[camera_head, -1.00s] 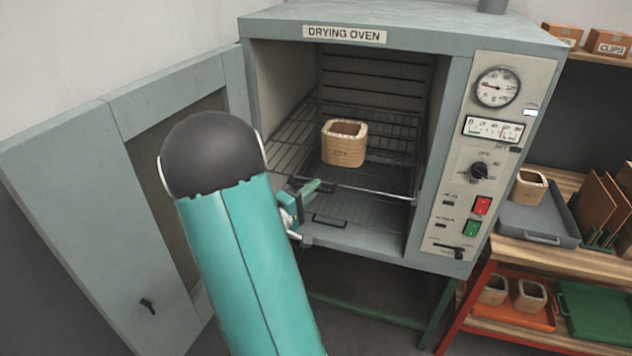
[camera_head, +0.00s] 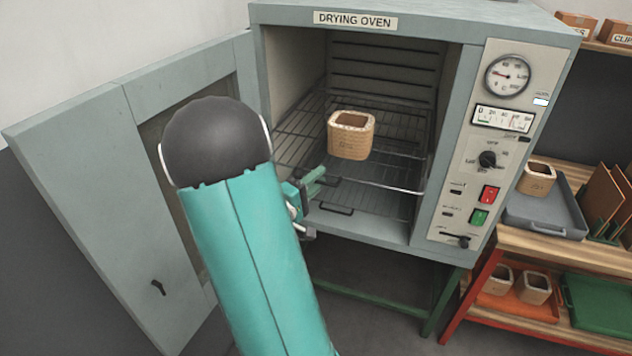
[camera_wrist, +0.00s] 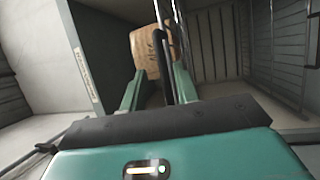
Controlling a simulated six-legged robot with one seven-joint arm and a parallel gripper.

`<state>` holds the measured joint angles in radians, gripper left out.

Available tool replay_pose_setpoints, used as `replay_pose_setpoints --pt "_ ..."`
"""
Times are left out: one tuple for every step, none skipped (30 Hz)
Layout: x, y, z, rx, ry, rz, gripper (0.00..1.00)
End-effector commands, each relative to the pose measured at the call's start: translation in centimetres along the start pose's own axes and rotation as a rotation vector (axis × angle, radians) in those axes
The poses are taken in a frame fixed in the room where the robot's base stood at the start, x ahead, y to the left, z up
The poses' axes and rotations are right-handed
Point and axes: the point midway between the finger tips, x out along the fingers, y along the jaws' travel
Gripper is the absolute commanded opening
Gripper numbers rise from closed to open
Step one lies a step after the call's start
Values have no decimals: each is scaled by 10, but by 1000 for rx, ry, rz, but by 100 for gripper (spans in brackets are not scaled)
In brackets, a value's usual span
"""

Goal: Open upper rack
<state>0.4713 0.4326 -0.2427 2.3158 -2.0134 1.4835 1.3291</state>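The drying oven (camera_head: 355,20) stands with its door (camera_head: 80,190) swung open to the left. Inside, the upper rack (camera_head: 395,128) is a dark wire shelf bearing a tan square coil (camera_head: 350,146). My gripper (camera_head: 312,182) is at the rack's front left edge, partly hidden by my arm. In the wrist view my gripper's fingers (camera_wrist: 158,88) are apart. A dark bar (camera_wrist: 166,70) runs between them, nearer the right finger; contact is not clear. The coil also shows beyond the fingertips in the wrist view (camera_wrist: 145,55).
A lower rack (camera_head: 375,205) with a dark front handle (camera_head: 336,209) lies below. The control panel (camera_head: 480,150) is right of the opening. A shelf (camera_head: 560,250) at right bears a grey tray (camera_head: 545,222), an orange tray (camera_head: 515,304) and a green tray (camera_head: 600,308).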

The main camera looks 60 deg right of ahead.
Motion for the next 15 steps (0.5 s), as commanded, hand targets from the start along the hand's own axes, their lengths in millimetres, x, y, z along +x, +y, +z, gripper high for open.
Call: replay_pose_setpoints --pt "-1 -1 0 -1 0 -2 31" --pt "-1 -1 0 -2 1 -2 31" --pt "-1 -1 0 -2 1 -3 31" --pt "-2 -1 0 -2 1 -3 31" --pt "-3 -2 0 -3 2 -4 31" --pt "-6 -2 0 -3 2 -4 31" --pt "-9 -2 0 -3 3 -5 31" --pt "-12 -2 0 -3 3 -6 31" --pt "-18 -2 0 -3 4 -6 31" --pt "-23 -2 -1 -3 5 -7 31" --pt "-28 -2 0 -4 5 -6 31" --pt "-36 -2 -1 -4 6 -6 31" --pt "-42 -2 -1 -3 6 -6 31" --pt "-49 -2 -1 -3 7 -6 31" --pt "-58 -2 -1 -4 6 -5 31"
